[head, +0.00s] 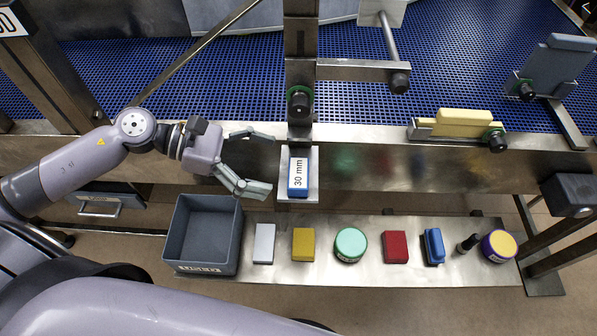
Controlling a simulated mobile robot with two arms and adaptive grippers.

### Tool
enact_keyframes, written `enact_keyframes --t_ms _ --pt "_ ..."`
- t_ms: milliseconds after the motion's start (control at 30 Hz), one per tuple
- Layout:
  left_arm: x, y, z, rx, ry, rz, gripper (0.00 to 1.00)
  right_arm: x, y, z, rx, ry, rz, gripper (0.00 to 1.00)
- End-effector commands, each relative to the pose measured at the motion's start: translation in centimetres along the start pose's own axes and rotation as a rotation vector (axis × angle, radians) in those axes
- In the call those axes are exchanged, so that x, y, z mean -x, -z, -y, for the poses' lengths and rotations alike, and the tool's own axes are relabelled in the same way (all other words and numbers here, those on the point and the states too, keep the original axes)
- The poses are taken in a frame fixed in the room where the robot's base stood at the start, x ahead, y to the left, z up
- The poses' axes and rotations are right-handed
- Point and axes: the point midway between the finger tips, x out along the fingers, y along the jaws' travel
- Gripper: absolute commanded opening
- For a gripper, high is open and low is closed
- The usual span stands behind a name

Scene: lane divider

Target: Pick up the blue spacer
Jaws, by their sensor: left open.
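A blue block with a white "30 mm" label (298,175), which looks like the blue spacer, stands on a small metal ledge (298,198) at the front of the conveyor. My left gripper (268,162) is open and empty just left of the block. Its two fingers point right towards the block, one farther back and one nearer, and a gap shows between the fingertips and the block. A second blue piece (434,246) lies on the lower metal shelf to the right. My right gripper is not in view.
The lower shelf (330,275) holds a grey bin (236,250), a white block (264,243), a yellow block (303,245), a green round tin (350,245) and a red block (395,247). A steel post (300,60) rises behind the ledge. The blue conveyor belt (230,80) lies behind.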

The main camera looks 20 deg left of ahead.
Motion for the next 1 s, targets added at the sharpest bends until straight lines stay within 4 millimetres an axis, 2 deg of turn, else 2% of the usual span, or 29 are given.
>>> enact_keyframes --t_ms 267,467,633,867,1000 --pt "-1.3 -0.1 -0.1 0.001 0.000 0.001 0.86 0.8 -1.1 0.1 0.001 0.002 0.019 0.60" --pt "-3.8 -0.2 -0.2 0.000 0.001 0.005 0.86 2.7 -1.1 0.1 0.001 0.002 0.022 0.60" --pt "-5.6 0.2 -0.1 0.001 0.001 0.002 0.86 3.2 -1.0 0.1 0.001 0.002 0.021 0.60" --pt "-5.9 0.4 -0.1 0.000 0.001 -0.001 0.86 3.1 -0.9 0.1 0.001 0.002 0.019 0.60" --pt "-5.8 0.4 -0.1 0.000 0.001 -0.001 0.79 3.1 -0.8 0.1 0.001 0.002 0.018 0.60"
